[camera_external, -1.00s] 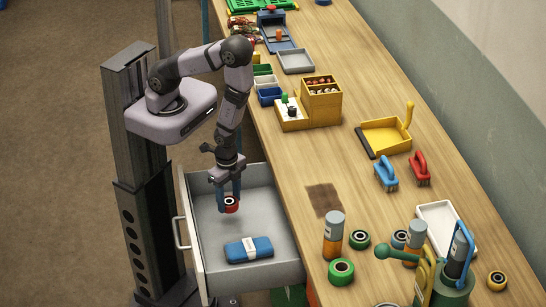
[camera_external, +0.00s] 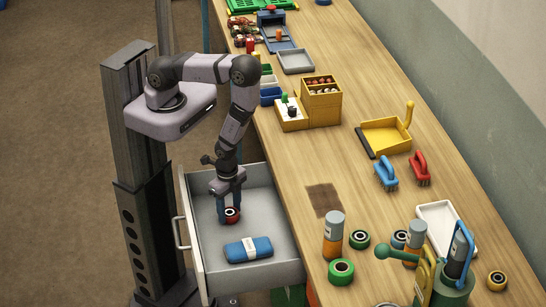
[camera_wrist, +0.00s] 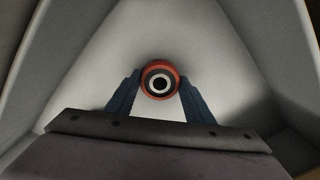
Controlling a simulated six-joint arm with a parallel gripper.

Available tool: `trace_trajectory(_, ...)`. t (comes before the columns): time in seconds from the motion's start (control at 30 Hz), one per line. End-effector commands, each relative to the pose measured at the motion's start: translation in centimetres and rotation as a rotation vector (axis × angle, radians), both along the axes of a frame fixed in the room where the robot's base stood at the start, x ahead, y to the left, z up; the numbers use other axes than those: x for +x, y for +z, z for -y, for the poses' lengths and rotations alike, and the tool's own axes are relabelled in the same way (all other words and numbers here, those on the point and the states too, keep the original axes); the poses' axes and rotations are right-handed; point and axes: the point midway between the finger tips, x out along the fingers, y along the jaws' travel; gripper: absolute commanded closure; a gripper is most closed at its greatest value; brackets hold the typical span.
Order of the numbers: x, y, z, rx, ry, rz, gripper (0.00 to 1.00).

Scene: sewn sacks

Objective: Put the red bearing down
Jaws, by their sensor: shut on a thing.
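The red bearing (camera_external: 231,215) is a small ring with a dark centre, held between the blue fingers of my gripper (camera_external: 229,208). My gripper points down inside the open grey drawer (camera_external: 204,262) and is shut on the bearing. In the wrist view the red bearing (camera_wrist: 160,80) sits between the two fingertips of my gripper (camera_wrist: 160,86), above the pale drawer floor. I cannot tell whether the bearing touches the drawer floor.
A blue packet with a white label (camera_external: 248,249) lies in the front part of the drawer. Drawer walls surround my gripper. The workbench (camera_external: 300,160) is to the right, with a green bearing (camera_external: 341,271) and a grey-orange can (camera_external: 333,235) near its edge.

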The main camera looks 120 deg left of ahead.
Motion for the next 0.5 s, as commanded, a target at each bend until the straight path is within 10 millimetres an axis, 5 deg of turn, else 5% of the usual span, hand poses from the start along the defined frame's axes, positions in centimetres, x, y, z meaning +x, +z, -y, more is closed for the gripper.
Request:
trace_trajectory(0.37, 0.02, -0.48, 0.00, 0.000, 0.000, 0.001, 0.85)
trace_trajectory(0.4, 0.02, -0.43, -0.01, 0.000, 0.000, 0.001, 0.47)
trace_trajectory(0.5, 0.02, -0.37, 0.00, 0.000, 0.000, 0.001, 0.34)
